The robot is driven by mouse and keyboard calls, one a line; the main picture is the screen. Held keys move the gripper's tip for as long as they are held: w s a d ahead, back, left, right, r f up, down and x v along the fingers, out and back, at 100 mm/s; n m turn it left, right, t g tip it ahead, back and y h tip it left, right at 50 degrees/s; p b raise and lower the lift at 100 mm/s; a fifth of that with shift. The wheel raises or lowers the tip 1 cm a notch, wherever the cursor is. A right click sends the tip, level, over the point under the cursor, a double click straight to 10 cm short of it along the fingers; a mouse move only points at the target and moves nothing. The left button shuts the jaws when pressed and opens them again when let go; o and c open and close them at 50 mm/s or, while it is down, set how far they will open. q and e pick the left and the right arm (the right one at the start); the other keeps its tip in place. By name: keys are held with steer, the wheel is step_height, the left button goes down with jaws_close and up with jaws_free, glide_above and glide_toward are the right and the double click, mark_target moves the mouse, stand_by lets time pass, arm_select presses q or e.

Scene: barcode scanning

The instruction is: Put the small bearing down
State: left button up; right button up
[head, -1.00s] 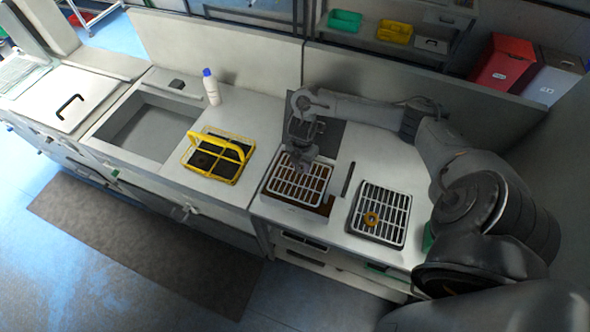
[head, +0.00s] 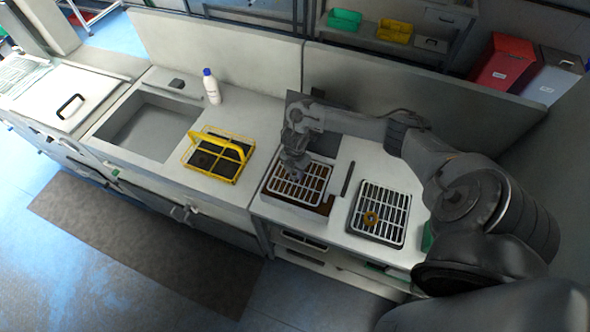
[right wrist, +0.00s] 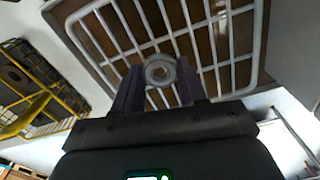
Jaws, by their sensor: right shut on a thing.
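The small bearing (right wrist: 160,70), a grey ring, sits between the two fingers of my right gripper (right wrist: 160,83) in the right wrist view. The right gripper is shut on it. In the head view my right gripper (head: 298,174) is over the upper left part of the left white grid rack (head: 326,178), which has a brown surface under its bars. The bearing is too small to make out there. The gap between bearing and rack is unclear. My left gripper is not in view.
A second white grid rack (head: 401,229) on the right holds an orange ring (head: 370,218). A yellow basket (head: 237,172) stands left, beside the sink (head: 146,132). A white bottle (head: 212,92) stands behind it. A dark slot (head: 347,180) lies between the racks.

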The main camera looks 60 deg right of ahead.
mark_target(295, 172)
steer(key=o, duration=1.1)
steer(key=shift+c, duration=0.2)
step_height(295, 172, up, 10)
steer(key=r+p, duration=0.1)
steer(key=p, duration=0.1)
steer(key=w+a+f+m+t+y, duration=0.15)
steer(key=a+t, duration=0.45)
steer(key=a, duration=2.2)
steer(key=s+d+r+m+g, duration=0.1)
steer(key=s+r+m, duration=0.2)
steer(key=s+m, duration=0.4)
steer(key=s+d+r+m+g+h, duration=0.1)
steer(key=s+r+m, duration=0.2)
steer(key=s+m, duration=0.3)
steer(key=shift+s+d+m+p, duration=0.25)
steer(key=shift+s+m+p, duration=0.15)
steer(key=shift+s, duration=0.55)
steer(key=shift+r, duration=0.1)
